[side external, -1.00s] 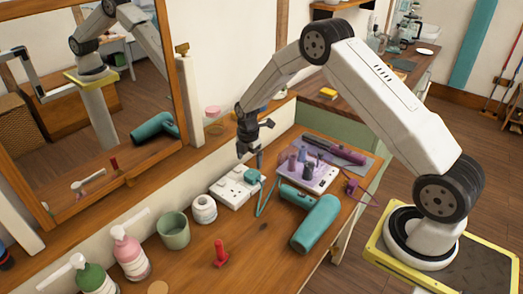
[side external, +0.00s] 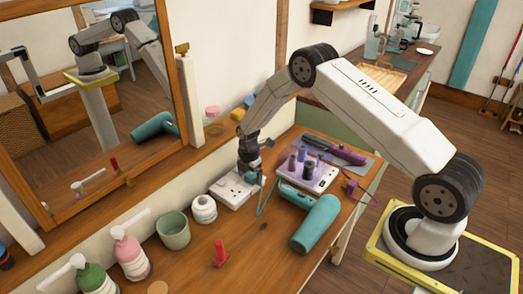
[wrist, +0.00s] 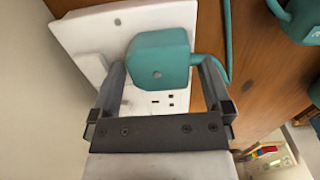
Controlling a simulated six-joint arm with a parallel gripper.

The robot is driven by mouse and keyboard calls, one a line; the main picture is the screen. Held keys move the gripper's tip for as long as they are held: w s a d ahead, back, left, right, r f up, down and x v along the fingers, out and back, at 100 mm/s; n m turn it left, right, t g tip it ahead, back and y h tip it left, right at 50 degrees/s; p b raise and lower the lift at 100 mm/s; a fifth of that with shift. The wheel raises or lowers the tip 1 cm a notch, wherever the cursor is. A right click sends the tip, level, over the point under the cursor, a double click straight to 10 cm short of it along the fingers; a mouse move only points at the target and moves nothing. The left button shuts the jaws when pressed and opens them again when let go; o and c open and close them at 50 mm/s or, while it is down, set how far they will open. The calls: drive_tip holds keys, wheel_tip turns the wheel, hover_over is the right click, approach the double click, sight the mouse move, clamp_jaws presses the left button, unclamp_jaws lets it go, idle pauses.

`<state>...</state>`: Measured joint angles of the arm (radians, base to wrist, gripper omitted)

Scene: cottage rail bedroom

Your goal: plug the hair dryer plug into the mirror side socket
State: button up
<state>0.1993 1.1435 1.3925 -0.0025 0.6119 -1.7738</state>
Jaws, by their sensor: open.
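The teal hair dryer plug (wrist: 160,62) sits at the white double socket block (wrist: 78,38) in the wrist view. Slots of one outlet show below it; its pins are hidden, and I cannot tell how deep it sits. My gripper (wrist: 160,76) is open, with one finger on each side of the plug. I cannot tell whether the fingers touch it. In the side view my gripper (side external: 248,170) is low over the right end of the socket block (side external: 230,191), largely covering the plug. The teal hair dryer (side external: 314,224) lies to the right, its cord curving from the plug.
A lilac tray (side external: 322,181) with bottles and a purple styling tool (side external: 340,152) lie behind the dryer. A white jar (side external: 204,209), green cup (side external: 174,230) and red peg (side external: 220,252) stand in front. The mirror (side external: 95,100) rises on the left.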

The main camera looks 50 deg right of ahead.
sight(250, 175)
drive_tip(key=shift+c, duration=0.2)
drive_tip(key=c, duration=1.1)
drive_tip(key=shift+c, duration=0.2)
drive_tip(key=shift+r, duration=0.45)
drive_tip(key=shift+r, duration=0.35)
drive_tip(key=shift+r, duration=0.7)
drive_tip(key=shift+r, duration=0.35)
drive_tip(key=shift+r, duration=0.35)
drive_tip(key=shift+r, duration=0.35)
